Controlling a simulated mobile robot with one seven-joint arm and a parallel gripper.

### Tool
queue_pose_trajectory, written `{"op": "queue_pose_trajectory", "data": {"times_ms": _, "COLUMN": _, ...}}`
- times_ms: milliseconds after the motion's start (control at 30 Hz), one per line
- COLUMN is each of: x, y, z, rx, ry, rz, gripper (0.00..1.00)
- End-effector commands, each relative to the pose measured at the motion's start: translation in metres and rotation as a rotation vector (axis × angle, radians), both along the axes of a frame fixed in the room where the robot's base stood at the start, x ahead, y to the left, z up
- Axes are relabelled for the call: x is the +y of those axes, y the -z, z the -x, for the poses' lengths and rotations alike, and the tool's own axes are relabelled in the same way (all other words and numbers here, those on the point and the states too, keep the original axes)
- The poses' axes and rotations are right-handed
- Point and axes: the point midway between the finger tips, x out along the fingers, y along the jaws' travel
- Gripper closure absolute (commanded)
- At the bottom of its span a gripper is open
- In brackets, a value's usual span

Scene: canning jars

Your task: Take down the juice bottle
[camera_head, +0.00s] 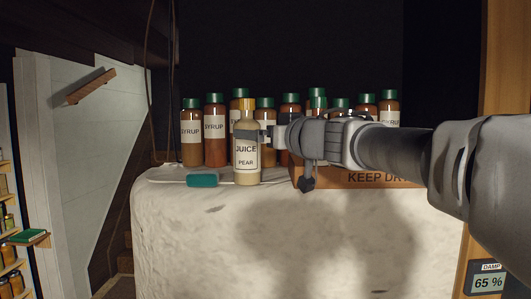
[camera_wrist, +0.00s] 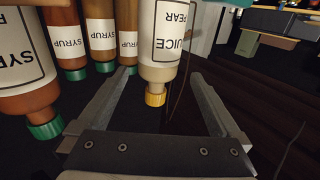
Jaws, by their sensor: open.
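The juice bottle (camera_head: 246,171) is pale, with a yellow cap and a white label reading JUICE PEAR. It stands upright near the front of a white, rough ledge (camera_head: 230,225). My gripper (camera_head: 250,134) reaches in from the right at the height of its upper part, and one finger crosses in front of the glass. The wrist view shows the juice bottle (camera_wrist: 160,66) upside down, its neck and cap between my two spread fingers (camera_wrist: 163,78). The fingers look apart from the bottle; the far finger is hidden in the head view.
Several brown syrup bottles (camera_head: 214,145) with green caps stand close behind and beside the juice bottle. A teal block (camera_head: 202,180) lies left of its base. An orange-brown KEEP DRY box (camera_head: 380,178) sits to the right, under my arm. The ledge's front drops off steeply.

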Motion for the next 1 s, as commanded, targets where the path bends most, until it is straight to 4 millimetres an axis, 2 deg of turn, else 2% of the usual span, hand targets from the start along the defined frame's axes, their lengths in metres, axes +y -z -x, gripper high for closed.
{"op": "queue_pose_trajectory", "data": {"times_ms": 100, "x": 0.008, "y": 0.001, "z": -0.012, "rx": 0.001, "ry": 0.0, "rz": 0.001, "gripper": 0.0}}
{"op": "queue_pose_trajectory", "data": {"times_ms": 333, "x": 0.014, "y": 0.002, "z": -0.023, "rx": 0.001, "ry": 0.001, "rz": 0.001, "gripper": 0.0}}
{"op": "queue_pose_trajectory", "data": {"times_ms": 633, "x": 0.034, "y": 0.004, "z": -0.055, "rx": 0.001, "ry": 0.0, "rz": 0.001, "gripper": 0.0}}
{"op": "queue_pose_trajectory", "data": {"times_ms": 1000, "x": 0.037, "y": 0.004, "z": -0.061, "rx": 0.0, "ry": 0.001, "rz": 0.0, "gripper": 0.02}}
